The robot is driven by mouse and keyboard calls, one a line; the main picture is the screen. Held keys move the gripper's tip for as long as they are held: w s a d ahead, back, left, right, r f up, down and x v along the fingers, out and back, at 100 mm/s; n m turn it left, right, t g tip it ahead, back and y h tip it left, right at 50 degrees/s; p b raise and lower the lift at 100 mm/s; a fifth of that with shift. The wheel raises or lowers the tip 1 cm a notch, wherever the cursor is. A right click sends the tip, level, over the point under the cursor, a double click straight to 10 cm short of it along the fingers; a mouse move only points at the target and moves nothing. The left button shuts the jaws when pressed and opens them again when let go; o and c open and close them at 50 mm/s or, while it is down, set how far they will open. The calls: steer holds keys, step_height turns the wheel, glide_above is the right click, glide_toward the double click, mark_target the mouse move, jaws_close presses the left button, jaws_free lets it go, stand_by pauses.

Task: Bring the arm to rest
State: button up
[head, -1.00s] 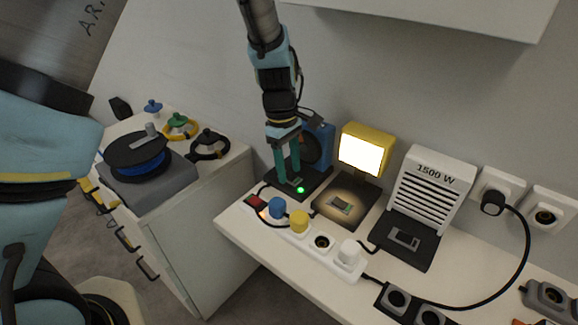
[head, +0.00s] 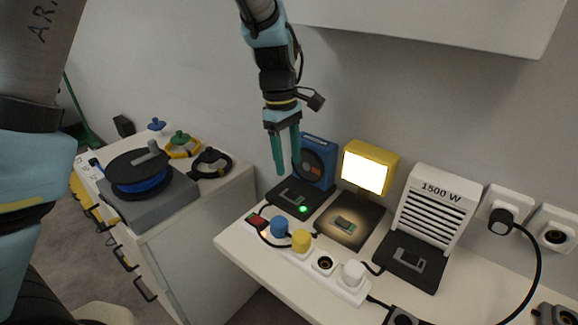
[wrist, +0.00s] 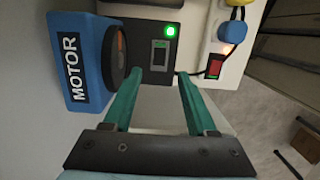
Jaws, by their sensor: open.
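My gripper (head: 287,169) has two teal fingers pointing down, open and empty. In the head view it hangs in the air in front of the blue motor unit (head: 316,160) and the unit's black base, which has a lit green light (head: 303,209). In the wrist view the fingers of my gripper (wrist: 155,75) are apart with nothing between them. The blue unit, marked MOTOR (wrist: 75,60), is to the left there, and its black base with the green light (wrist: 170,31) lies beyond the fingertips.
A lit yellow lamp (head: 369,165) and a white 1500 W heater (head: 437,205) stand right of the motor unit. A white power strip (head: 339,284) with blue and yellow plugs lies in front. A white wall box (head: 440,22) overhangs the counter.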

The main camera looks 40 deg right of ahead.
stand_by(0.4)
steer(key=w+a+r+m+t, duration=0.1)
steer(key=w+a, duration=0.3)
steer(key=a, duration=0.6)
steer(key=w+a+r+m, duration=0.1)
steer(key=w+a, duration=0.2)
steer(key=a, duration=0.6)
steer(key=w+a+r+t, duration=0.1)
steer(key=w+a, duration=0.3)
steer(key=a, duration=0.6)
steer(key=s+a+m+t, duration=0.1)
steer(key=s+a+m, duration=0.1)
steer(key=a, duration=0.9)
steer(key=shift+s+a+f, duration=0.15)
steer(key=shift+s+a, duration=0.2)
steer(key=shift+s, duration=0.45)
